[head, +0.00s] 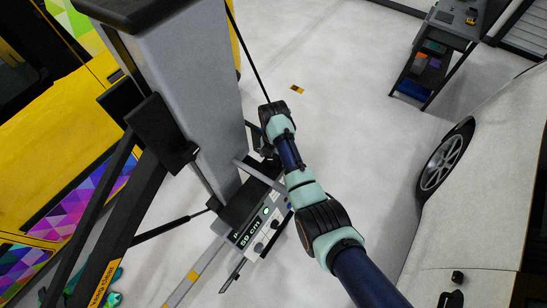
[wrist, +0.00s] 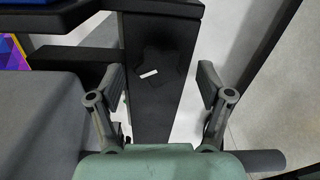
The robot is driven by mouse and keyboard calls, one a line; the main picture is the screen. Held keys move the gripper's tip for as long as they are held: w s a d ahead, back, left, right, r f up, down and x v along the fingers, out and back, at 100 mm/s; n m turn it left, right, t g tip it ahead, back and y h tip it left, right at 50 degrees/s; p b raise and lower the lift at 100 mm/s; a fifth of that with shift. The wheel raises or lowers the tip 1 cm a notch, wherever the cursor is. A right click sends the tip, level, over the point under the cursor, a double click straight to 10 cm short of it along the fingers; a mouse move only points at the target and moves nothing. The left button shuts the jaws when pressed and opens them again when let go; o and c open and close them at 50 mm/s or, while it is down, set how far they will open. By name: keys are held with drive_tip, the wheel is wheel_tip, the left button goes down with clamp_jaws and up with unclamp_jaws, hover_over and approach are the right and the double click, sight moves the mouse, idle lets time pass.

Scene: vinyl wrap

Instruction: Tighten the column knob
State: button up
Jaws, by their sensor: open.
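In the wrist view, a black knob (wrist: 165,62) with a short white mark sits on the face of a black upright bar (wrist: 150,115). It is dark on dark, so its outline is hard to make out. My gripper (wrist: 160,83) is open, with one finger on each side of the bar and the knob between them in the picture. The fingers appear apart from the knob; the exact depth gap cannot be told. In the head view, my arm reaches to the right side of the grey column (head: 190,80); the knob and fingertips are hidden there.
A box with a "59 cm" display (head: 252,228) is low on the column. A yellow vehicle (head: 65,110) stands left, a white car (head: 480,200) right. A tool cart (head: 435,55) is at the back right. Clear floor (head: 350,120) lies between column and car.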

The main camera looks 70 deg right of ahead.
drive_tip(key=shift+f, duration=0.45)
drive_tip(key=c, duration=1.1)
drive_tip(key=shift+c, duration=0.2)
